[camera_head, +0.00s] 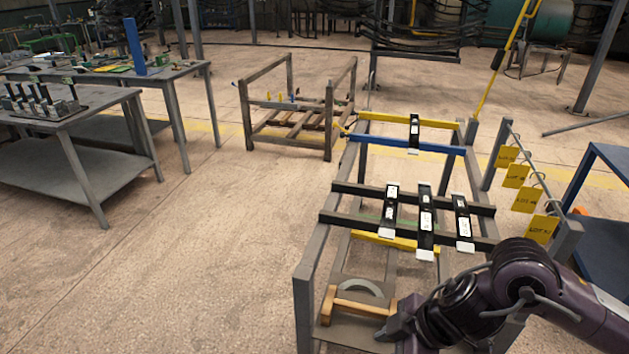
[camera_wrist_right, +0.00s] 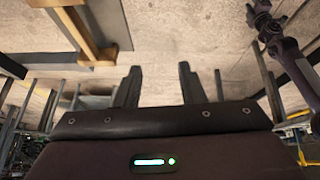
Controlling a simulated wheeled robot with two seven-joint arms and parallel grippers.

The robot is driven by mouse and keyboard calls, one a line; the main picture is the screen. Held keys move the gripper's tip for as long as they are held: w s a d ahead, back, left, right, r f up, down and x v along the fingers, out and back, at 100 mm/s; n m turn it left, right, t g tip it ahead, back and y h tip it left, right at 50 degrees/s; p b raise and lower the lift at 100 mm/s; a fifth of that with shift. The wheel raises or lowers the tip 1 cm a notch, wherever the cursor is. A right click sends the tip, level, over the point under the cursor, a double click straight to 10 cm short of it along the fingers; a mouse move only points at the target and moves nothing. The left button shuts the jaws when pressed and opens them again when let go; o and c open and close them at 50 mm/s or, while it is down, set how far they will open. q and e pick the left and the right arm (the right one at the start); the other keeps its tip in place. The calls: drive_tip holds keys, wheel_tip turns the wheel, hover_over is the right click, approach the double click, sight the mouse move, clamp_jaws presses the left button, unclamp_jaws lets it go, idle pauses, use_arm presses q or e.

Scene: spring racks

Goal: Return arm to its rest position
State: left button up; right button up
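My right arm comes in from the lower right in the head view. Its gripper (camera_head: 392,334) is low at the near end of the rack, right beside the wooden frame piece (camera_head: 358,307). In the right wrist view the two fingers (camera_wrist_right: 158,82) stand apart with only floor visible between them. The wooden piece (camera_wrist_right: 84,32) shows to the upper left there, outside the fingers. A dark jointed arm (camera_wrist_right: 276,36), which looks like my left one, shows at the upper right of the wrist view. I cannot make out a gripper on it, and the head view shows no left gripper.
A metal rack (camera_head: 306,290) holds several black springs with white labels (camera_head: 425,208) on dark cross bars. A grey curved part (camera_head: 362,286) lies by the wooden piece. Yellow tags (camera_head: 542,228) hang at right. Tables (camera_head: 95,100) stand at left. The floor between is clear.

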drive_tip(key=w+a+r+m+t+y, duration=0.1)
drive_tip(key=a+r+t, duration=0.15)
drive_tip(key=a, duration=0.35)
drive_tip(key=w+a+r+m+t+y, duration=0.1)
drive_tip(key=w+a+r+t+y, duration=0.15)
drive_tip(key=a, duration=0.35)
drive_tip(key=s+d+f+m+g+h, duration=0.2)
drive_tip(key=s+d+f+m+h, duration=0.3)
drive_tip(key=d, duration=0.5)
drive_tip(key=s+d+f+m+g+h, duration=0.2)
drive_tip(key=s+d+f+m+h, duration=0.2)
drive_tip(key=s+d+f+m, duration=0.45)
wheel_tip(320, 180, down, 28)
drive_tip(key=n+g, duration=0.1)
drive_tip(key=n, duration=0.1)
drive_tip(key=s+d+f, duration=0.2)
drive_tip(key=s+f, duration=0.7)
drive_tip(key=s+d+f+g, duration=0.1)
drive_tip(key=s+d+f, duration=0.1)
drive_tip(key=s+f, duration=0.7)
drive_tip(key=shift+s+d, duration=0.2)
drive_tip(key=shift+s, duration=0.6)
